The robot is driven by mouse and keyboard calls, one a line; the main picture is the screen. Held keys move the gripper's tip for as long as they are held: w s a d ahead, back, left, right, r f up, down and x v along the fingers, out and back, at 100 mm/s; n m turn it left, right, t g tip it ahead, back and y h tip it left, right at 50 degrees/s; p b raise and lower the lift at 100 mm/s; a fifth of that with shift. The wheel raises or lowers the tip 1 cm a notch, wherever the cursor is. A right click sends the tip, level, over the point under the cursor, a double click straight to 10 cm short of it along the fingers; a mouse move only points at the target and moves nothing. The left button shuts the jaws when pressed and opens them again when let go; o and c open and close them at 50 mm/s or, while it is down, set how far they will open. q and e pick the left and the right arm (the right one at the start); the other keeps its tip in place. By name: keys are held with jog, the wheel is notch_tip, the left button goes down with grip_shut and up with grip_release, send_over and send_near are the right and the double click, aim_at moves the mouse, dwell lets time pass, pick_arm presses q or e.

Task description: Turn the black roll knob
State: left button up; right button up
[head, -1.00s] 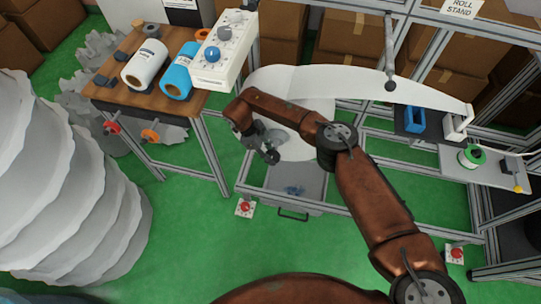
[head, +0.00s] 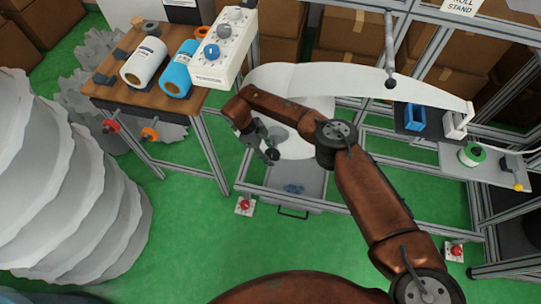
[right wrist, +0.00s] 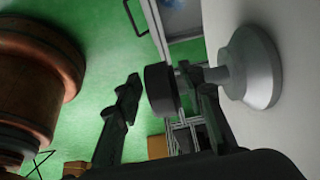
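The black roll knob (right wrist: 161,89) shows in the right wrist view as a short dark cylinder. It sits on a grey shaft that comes from a pale round flange (right wrist: 252,68) on a white surface. My right gripper (right wrist: 162,78) is open, with the knob between its two fingers. A gap shows between the left finger and the knob; the right finger is close to the knob, and I cannot tell if it touches. In the head view my right gripper (head: 263,146) is beside the white roll web (head: 300,85), and the knob is hard to make out. My left gripper is out of view.
A white control box (head: 223,50) with several knobs stands at the table's right edge. White (head: 145,63) and blue (head: 181,72) rolls lie on the wooden table (head: 198,100). A metal frame (head: 213,155) surrounds the web. Green floor is clear in front.

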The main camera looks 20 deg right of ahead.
aim_at(267, 152)
jog(key=v, duration=0.7)
jog(key=shift+a, duration=0.1)
